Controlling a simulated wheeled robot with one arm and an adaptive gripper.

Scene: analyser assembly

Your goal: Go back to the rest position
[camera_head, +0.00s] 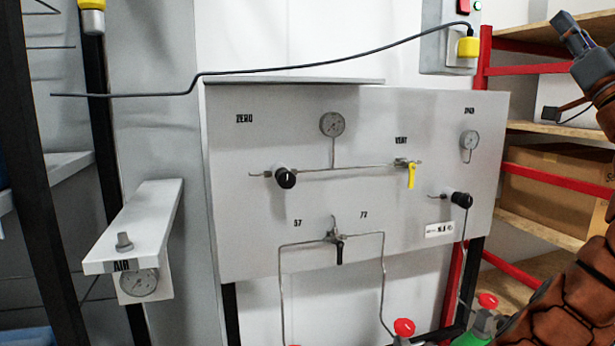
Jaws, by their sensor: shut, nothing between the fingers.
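My gripper (562,21) is at the upper right edge of the view, dark grey, pointing up and to the left. It looks shut and empty, and apart from the panel. My arm in its brown-orange quilted cover (575,305) fills the lower right corner, and part of it runs out of the picture.
A grey analyser panel (390,120) with gauges, black knobs and a yellow-handled valve (411,176) stands ahead. Red-framed shelves (540,225) with a cardboard box (560,185) are behind my arm. An AIR gauge unit (135,250) is at left. A black cable (330,62) crosses above.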

